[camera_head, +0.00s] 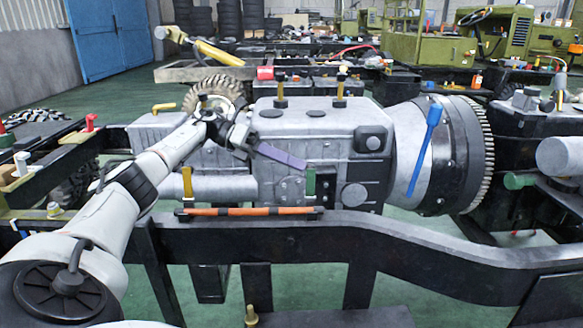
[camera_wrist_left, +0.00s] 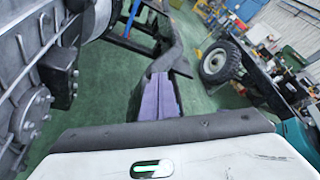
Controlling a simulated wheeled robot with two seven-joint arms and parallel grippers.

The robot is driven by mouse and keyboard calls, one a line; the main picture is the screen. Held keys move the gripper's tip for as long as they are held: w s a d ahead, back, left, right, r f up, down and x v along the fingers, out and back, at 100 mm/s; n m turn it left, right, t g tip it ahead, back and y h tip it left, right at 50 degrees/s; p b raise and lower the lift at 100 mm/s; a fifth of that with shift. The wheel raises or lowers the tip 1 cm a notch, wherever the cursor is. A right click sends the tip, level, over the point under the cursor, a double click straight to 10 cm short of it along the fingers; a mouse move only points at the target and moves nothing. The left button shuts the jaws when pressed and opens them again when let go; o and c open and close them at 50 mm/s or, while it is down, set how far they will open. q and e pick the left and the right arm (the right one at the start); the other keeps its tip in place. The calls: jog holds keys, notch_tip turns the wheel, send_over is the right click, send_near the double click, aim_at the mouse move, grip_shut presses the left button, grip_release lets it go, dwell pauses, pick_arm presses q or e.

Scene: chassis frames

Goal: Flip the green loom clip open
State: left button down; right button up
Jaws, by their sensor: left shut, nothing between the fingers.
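The green loom clip (camera_head: 310,182) is a small flap standing upright at the right end of the orange loom (camera_head: 250,211), on the near frame rail. A similar yellow clip (camera_head: 187,182) stands upright at the left end. My left gripper (camera_head: 301,164) has purple fingers closed together with nothing between them. Its tips appear just above and slightly left of the green clip; I cannot tell whether they touch it. In the left wrist view the purple fingers (camera_wrist_left: 160,98) are together, and I cannot make out the green clip there. My right gripper is not in view.
The grey gearbox (camera_head: 325,130) stands behind the clips, with a blue-handled tool (camera_head: 425,150) against its bell housing to the right. The black frame rail (camera_head: 400,245) runs along the front. A brass bolt (camera_head: 251,316) stands at the bottom edge.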

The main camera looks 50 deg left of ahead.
pick_arm(q)
jog(key=shift+f, duration=0.3)
jog(key=shift+s, duration=0.1)
jog(key=v, duration=0.7)
jog(key=shift+a+r, duration=0.2)
jog(key=shift+r, duration=0.15)
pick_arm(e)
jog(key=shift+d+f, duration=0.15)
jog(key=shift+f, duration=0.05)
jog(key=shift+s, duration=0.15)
